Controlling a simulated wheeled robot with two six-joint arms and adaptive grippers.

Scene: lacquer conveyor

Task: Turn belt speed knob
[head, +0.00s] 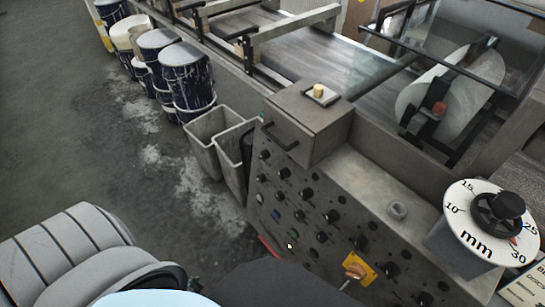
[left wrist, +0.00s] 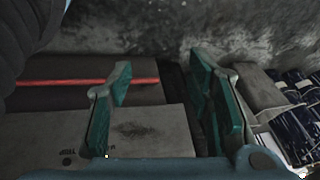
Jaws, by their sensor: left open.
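The control panel (head: 290,210) is the front face of a grey machine in the head view, with several small black knobs (head: 332,216) in rows. An orange rotary knob (head: 355,272) on a yellow plate sits low on the panel. A larger black knob (head: 508,205) is on a white round dial marked in mm (head: 460,210) at the right. I cannot read which one is the belt speed knob. In the left wrist view my left gripper (left wrist: 163,78) has its green fingers spread and empty. It touches no knob there. My right gripper is not in view.
Two grey bins (head: 212,135) stand against the machine. Several dark blue drums (head: 187,80) stand at the upper left. The conveyor belt (head: 290,55) runs behind the panel. A red bar (left wrist: 60,82) and box-like surfaces (left wrist: 150,135) show behind the fingers. Open floor (head: 60,120) lies left.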

